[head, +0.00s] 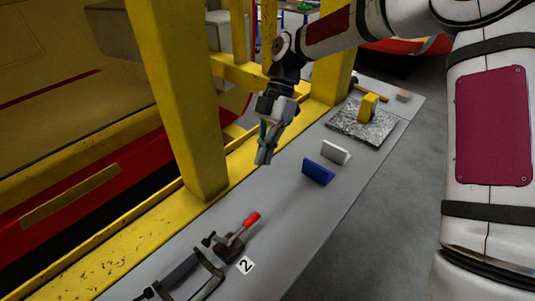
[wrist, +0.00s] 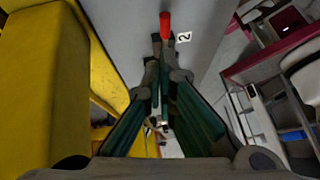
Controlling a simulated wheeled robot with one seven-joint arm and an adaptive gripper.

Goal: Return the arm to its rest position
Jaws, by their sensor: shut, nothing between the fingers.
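My gripper (head: 265,157) hangs fingers down over the grey bench (head: 262,220), in front of the yellow frame. In the wrist view my gripper (wrist: 160,88) has its fingertips together with nothing between them. My white arm (head: 490,130) runs along the right side of the head view and across its top to the gripper. The gripper is apart from the bench items in the head view.
A yellow post (head: 180,90) stands left of my gripper. On the bench are a red-handled clamp (head: 230,243), a label "2" (head: 245,265), a blue block (head: 318,173), a white block (head: 335,152) and a grey slab (head: 345,125) bearing a yellow piece (head: 367,107). Floor is clear right of the bench.

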